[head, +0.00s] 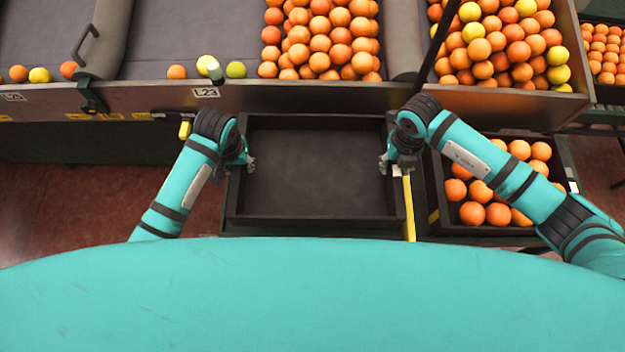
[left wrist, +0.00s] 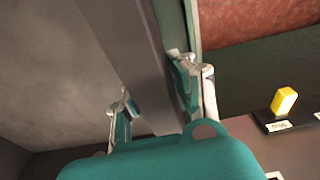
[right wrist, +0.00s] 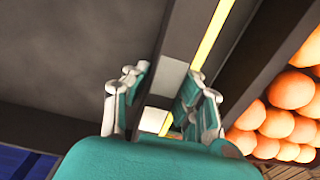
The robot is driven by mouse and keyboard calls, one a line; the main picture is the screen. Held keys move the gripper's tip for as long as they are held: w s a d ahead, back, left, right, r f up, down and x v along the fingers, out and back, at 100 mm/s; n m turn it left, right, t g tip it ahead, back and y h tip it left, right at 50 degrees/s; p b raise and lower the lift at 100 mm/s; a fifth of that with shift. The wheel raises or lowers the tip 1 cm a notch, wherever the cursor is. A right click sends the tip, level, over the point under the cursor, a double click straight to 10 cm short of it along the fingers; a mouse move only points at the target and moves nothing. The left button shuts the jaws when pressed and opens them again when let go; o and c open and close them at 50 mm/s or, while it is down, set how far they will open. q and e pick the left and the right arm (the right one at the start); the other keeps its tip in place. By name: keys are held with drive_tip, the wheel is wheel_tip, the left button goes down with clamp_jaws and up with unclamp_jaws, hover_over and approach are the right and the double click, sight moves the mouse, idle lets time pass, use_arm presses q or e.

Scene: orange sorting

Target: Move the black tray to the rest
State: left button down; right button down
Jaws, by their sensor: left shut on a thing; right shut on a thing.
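The black tray (head: 310,175) is empty and lies level in the middle of the head view, just in front of the sorting bench. My left gripper (head: 243,163) is shut on the tray's left wall; in the left wrist view its fingers (left wrist: 150,95) straddle that wall (left wrist: 150,60). My right gripper (head: 389,165) is shut on the tray's right wall; in the right wrist view its fingers (right wrist: 160,90) sit on either side of the wall (right wrist: 178,50). Whether the tray touches what is under it cannot be told.
A dark crate of oranges (head: 437,200) stands close to the tray's right, with a yellow strip (head: 408,205) between them. The bench edge (head: 300,98) runs behind, with oranges above it. Red floor (head: 100,200) is open at left.

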use_arm(q)
drive_tip(key=shift+f, duration=0.15)
use_arm(e)
drive_tip(key=shift+f, duration=0.15)
